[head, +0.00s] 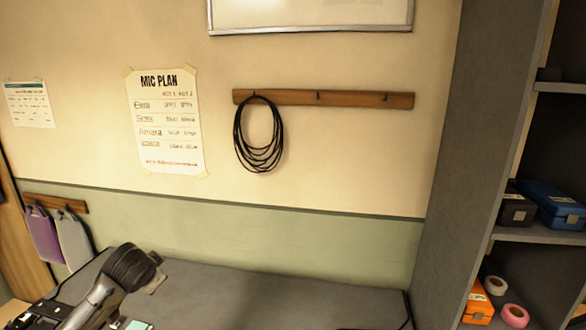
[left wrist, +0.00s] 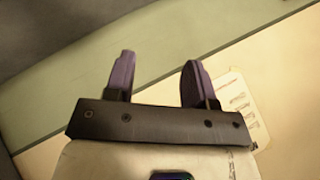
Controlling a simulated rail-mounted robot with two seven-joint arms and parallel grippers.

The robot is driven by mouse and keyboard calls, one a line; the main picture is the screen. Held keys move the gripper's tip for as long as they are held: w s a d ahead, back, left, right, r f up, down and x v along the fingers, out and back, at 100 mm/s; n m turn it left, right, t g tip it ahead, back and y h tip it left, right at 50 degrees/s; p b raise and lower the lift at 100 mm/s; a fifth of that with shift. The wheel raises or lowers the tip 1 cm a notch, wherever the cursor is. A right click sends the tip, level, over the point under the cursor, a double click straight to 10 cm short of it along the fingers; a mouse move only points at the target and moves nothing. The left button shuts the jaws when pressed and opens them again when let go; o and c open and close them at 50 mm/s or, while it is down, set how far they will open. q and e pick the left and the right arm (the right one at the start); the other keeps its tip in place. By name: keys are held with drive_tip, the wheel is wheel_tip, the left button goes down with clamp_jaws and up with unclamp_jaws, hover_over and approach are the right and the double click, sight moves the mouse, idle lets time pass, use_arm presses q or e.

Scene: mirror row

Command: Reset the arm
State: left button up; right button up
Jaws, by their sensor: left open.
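My left arm (head: 112,285) comes in at the lower left of the head view, bent above the grey worktop. In the left wrist view my left gripper (left wrist: 157,76) shows two purple-grey fingers standing well apart. Nothing is between them. Behind them is the green and cream wall, with part of a paper sheet (left wrist: 238,97) to the right of the fingers. How far the fingers are from the wall I cannot tell. My right gripper is in neither view.
The grey worktop (head: 270,298) is bare to the right of my arm. A coiled black cable (head: 238,135) hangs from a wooden hook rail (head: 350,98). Grey shelving (head: 545,234) with boxes and tape rolls stands at the right. Two bags (head: 74,240) hang at the left.

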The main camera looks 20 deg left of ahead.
use_arm(q)
drive_tip(key=s+d+f+m+t+h, duration=0.1)
drive_tip(key=s+d+f+t, duration=0.15)
drive_tip(key=d, duration=0.95)
drive_tip(key=s+d+f+t+h, duration=0.2)
drive_tip(key=s+d+f, duration=0.3)
drive_tip(key=s+d, duration=0.5)
drive_tip(key=s+d+f+n+g+h, duration=0.1)
drive_tip(key=s+d+f+g, duration=0.25)
drive_tip(key=s+f, duration=0.8)
drive_tip(key=s+d+f+g+h, duration=0.2)
drive_tip(key=s+d+f+g, duration=0.15)
drive_tip(key=s+f, duration=0.8)
drive_tip(key=w+p+v, duration=0.2)
drive_tip(key=p+v, duration=0.6)
drive_tip(key=v, duration=0.1)
drive_tip(key=w+r+p+v, duration=0.1)
drive_tip(key=w+p+v, duration=0.1)
drive_tip(key=p+v, duration=0.6)
wheel_tip(320, 180, up, 2)
drive_tip(key=shift+s+d+r+g+p, duration=0.15)
drive_tip(key=shift+s+d+g+p, duration=0.15)
drive_tip(key=shift+g+p, duration=0.1)
